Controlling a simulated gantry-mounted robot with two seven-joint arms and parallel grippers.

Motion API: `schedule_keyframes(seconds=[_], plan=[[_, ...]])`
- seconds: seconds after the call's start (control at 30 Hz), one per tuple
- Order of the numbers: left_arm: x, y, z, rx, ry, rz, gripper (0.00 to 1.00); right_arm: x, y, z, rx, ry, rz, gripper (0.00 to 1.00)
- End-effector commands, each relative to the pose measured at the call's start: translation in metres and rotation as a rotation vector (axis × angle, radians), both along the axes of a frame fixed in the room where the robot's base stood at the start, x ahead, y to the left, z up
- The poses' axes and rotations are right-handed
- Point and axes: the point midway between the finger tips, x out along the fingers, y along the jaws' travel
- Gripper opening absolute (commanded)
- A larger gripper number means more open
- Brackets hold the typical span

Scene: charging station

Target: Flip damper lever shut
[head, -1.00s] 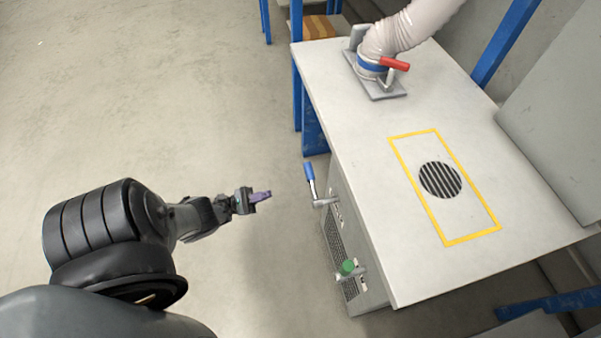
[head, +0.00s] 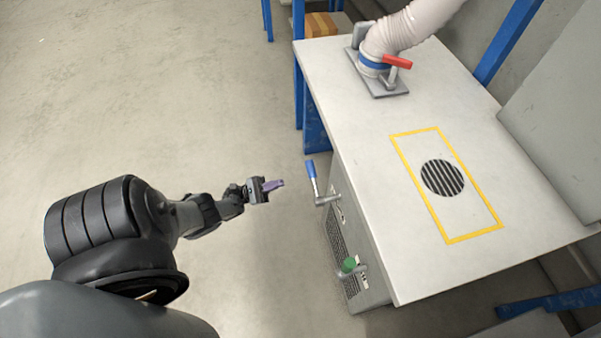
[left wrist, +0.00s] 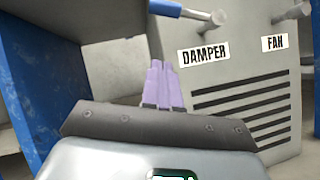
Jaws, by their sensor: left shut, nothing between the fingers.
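The damper lever (head: 312,174) has a blue grip and a metal pivot on the side of the cabinet under the table. In the head view its grip points up. In the left wrist view the blue lever (left wrist: 166,9) crosses the top edge, above the DAMPER label (left wrist: 203,54), with part of it out of frame. My left gripper (head: 274,185), with purple fingers, is shut and empty, to the left of the lever and apart from it. The shut fingers show in the left wrist view (left wrist: 162,85), below the lever. My right gripper is not in view.
A second lever with a green grip (head: 348,265) is on the same cabinet (head: 350,235). The FAN label (left wrist: 275,43) is right of DAMPER. On the table (head: 350,125) stand a hose with a red handle (head: 397,62) and a grille (head: 442,178). The floor left of the cabinet is clear.

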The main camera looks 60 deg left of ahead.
Motion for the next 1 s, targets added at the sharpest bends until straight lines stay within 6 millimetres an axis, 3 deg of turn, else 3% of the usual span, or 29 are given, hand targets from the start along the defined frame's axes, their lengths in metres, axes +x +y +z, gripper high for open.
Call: schedule_keyframes(seconds=[0.33,0.57,1.0], plan=[[0.029,-0.014,0.023,-0.004,-0.007,0.003,0.00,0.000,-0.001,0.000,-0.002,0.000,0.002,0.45],[0.066,-0.030,0.048,-0.002,-0.007,0.002,0.00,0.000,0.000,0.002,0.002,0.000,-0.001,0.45],[0.071,-0.042,0.079,-0.002,-0.004,0.006,0.00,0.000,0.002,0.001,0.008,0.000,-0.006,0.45]])
